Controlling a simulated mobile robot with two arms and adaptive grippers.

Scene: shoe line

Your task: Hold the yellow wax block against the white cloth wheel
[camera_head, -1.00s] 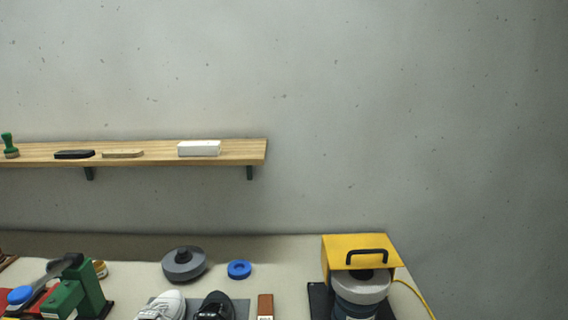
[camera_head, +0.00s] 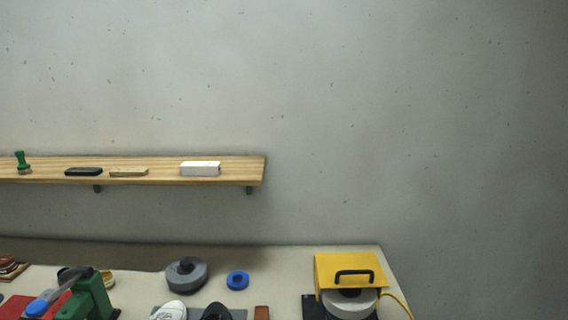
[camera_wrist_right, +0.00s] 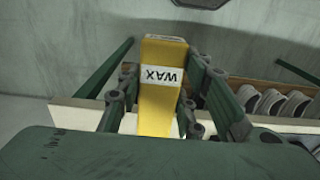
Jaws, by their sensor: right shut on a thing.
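The yellow wax block (camera_wrist_right: 163,100), with a white WAX label, sits between the fingers of my right gripper (camera_wrist_right: 160,85) in the right wrist view. That gripper is shut on it. The white cloth wheel (camera_head: 350,304) shows in the head view at the lower right, under the yellow hood (camera_head: 345,268) with a black handle. Its lower part is cut off by the frame edge. The wheel does not show clearly in the right wrist view, and the block is not in the head view. My left gripper is in neither view.
A wooden shelf (camera_head: 235,171) holds a white box (camera_head: 200,168). On the table are a grey disc (camera_head: 187,273), a blue ring (camera_head: 238,280), shoes (camera_head: 170,311) and a green device (camera_head: 92,298). A yellow cable (camera_head: 398,301) runs right of the hood. The right wrist view shows a rack of shoes (camera_wrist_right: 270,101).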

